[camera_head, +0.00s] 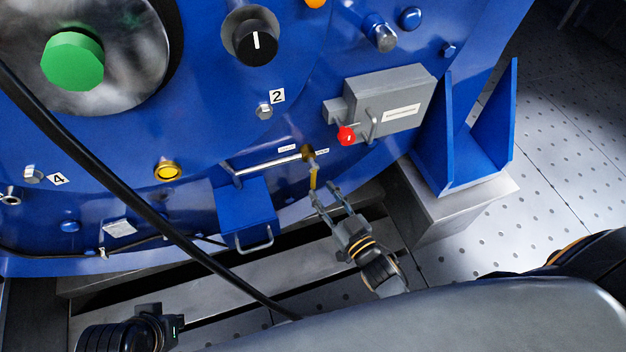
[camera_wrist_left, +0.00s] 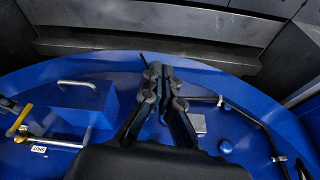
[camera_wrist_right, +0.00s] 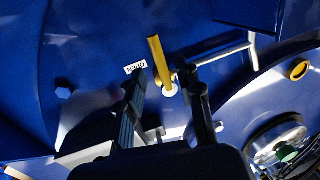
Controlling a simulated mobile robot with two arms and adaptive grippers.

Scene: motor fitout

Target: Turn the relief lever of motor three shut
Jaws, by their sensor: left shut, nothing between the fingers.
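A yellow lever (camera_head: 313,179) hangs down from a brass valve (camera_head: 308,153) at the end of a silver pipe on the blue motor face. In the right wrist view the lever (camera_wrist_right: 158,60) stands beside an OPEN label (camera_wrist_right: 135,67). The lever also shows in the left wrist view (camera_wrist_left: 20,121), near a label that seems to read SHUT (camera_wrist_left: 39,149). My right gripper (camera_head: 327,190) is open just below the lever's free end; whether it touches is unclear. My left gripper (camera_head: 155,318) is shut and empty at the lower left, away from the lever.
A blue box with a handle (camera_head: 245,208) sits left of the lever. A grey box (camera_head: 400,105) with a red knob (camera_head: 346,135) is up and right. A black cable (camera_head: 130,195) crosses the front. Plates 2 (camera_head: 278,96) and 4 (camera_head: 58,179) show.

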